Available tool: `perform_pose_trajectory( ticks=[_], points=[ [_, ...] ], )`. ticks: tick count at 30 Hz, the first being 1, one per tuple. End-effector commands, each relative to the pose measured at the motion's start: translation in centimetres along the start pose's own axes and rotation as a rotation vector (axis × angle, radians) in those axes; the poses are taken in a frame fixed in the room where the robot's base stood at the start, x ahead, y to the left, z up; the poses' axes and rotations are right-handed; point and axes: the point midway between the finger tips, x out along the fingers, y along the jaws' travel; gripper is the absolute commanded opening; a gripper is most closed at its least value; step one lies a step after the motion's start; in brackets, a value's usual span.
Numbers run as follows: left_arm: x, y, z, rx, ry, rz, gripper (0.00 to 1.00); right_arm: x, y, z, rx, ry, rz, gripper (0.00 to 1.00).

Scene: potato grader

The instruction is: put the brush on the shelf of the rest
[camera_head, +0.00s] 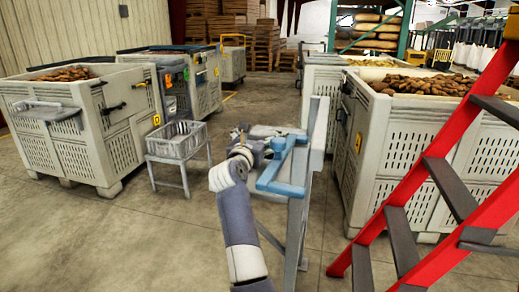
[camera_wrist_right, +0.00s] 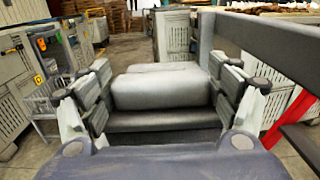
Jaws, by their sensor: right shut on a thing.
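My right gripper (camera_head: 243,150) is at the left side of a grey-blue stand, which looks like the rest (camera_head: 318,132). A blue bracket-like part (camera_head: 282,172), perhaps its shelf, is just right of the gripper. In the right wrist view, the fingers (camera_wrist_right: 164,88) are shut on a rounded grey block, which I take as the brush (camera_wrist_right: 160,86). A dark bar lies below it; I cannot tell whether it belongs to the brush or the rest. In the head view the brush is mostly hidden by the gripper. My left gripper is not in view.
A grey basket on legs (camera_head: 177,142) stands left of the gripper. Big potato crates stand at left (camera_head: 75,150) and right (camera_head: 400,150). A red ladder (camera_head: 440,145) leans at the front right. The floor at the front left is clear.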

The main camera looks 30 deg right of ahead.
Motion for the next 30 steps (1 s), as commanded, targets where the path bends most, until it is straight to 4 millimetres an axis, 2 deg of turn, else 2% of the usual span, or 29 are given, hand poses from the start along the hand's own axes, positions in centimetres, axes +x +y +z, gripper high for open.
perform_pose_trajectory(
  ticks=[6,20,21,23,30],
  points=[
    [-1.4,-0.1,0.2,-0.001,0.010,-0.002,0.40,0.0,0.0,-3.3,-0.003,0.001,0.001,0.54],
    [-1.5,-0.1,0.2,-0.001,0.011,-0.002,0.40,0.0,0.0,-4.1,-0.001,0.001,0.000,0.54],
    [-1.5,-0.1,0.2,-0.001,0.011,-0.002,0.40,0.0,0.0,-4.1,-0.001,0.002,0.000,0.87],
    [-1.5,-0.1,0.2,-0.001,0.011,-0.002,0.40,0.0,0.0,-4.1,-0.001,0.002,0.000,1.00],
    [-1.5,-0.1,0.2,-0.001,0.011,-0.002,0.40,0.0,0.0,-4.1,-0.001,0.002,0.000,1.00]
  ],
)
